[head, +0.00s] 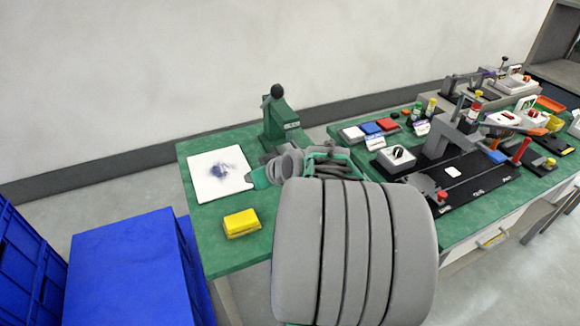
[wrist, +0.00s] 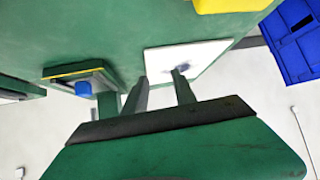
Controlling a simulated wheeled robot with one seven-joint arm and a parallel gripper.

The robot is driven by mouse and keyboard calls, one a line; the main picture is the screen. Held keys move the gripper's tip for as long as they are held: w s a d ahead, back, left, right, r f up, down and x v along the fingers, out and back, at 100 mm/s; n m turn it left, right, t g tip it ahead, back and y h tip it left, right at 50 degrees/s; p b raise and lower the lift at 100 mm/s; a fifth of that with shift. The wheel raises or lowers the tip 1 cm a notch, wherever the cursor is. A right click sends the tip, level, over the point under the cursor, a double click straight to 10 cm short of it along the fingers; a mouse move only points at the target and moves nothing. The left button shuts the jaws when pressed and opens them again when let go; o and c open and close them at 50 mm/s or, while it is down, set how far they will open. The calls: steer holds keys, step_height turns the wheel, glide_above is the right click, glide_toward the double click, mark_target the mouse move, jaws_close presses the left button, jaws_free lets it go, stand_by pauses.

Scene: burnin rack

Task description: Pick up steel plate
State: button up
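I cannot pick out a steel plate for certain in either view. A flat white square sheet (head: 205,188) with a dark blue-grey smudge lies on the green bench top at the left; it also shows in the wrist view (wrist: 208,53). My gripper (wrist: 160,76) is open, its two grey fingers apart with nothing seen between them. In the head view, my gripper's green part (head: 260,178) is by the sheet's right edge, and my arm hides the bench behind it. Whether the fingers touch the sheet I cannot tell.
A yellow block (head: 241,223) lies in front of the sheet. A green press (head: 282,120) stands behind my gripper. Blue crates (head: 130,265) stand left of the bench (head: 215,260). Fixtures and small parts crowd the bench to the right.

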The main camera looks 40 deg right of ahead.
mark_target(288, 150)
steer(key=d+t+h, duration=0.1)
steer(key=d, duration=0.3)
steer(key=s+d+m+t+h+b, duration=0.1)
steer(key=d, duration=0.4)
steer(key=s+d+f+m+h, duration=0.1)
steer(key=d, duration=0.3)
steer(key=shift+s+d+t+b, duration=0.25)
steer(key=shift+t+b, duration=0.1)
steer(key=shift+t, duration=0.05)
steer(key=x, duration=0.7)
steer(key=shift+w+d+r+p, duration=0.3)
steer(key=shift+w+d+p, duration=0.05)
steer(key=shift+d, duration=0.1)
jaws_close()
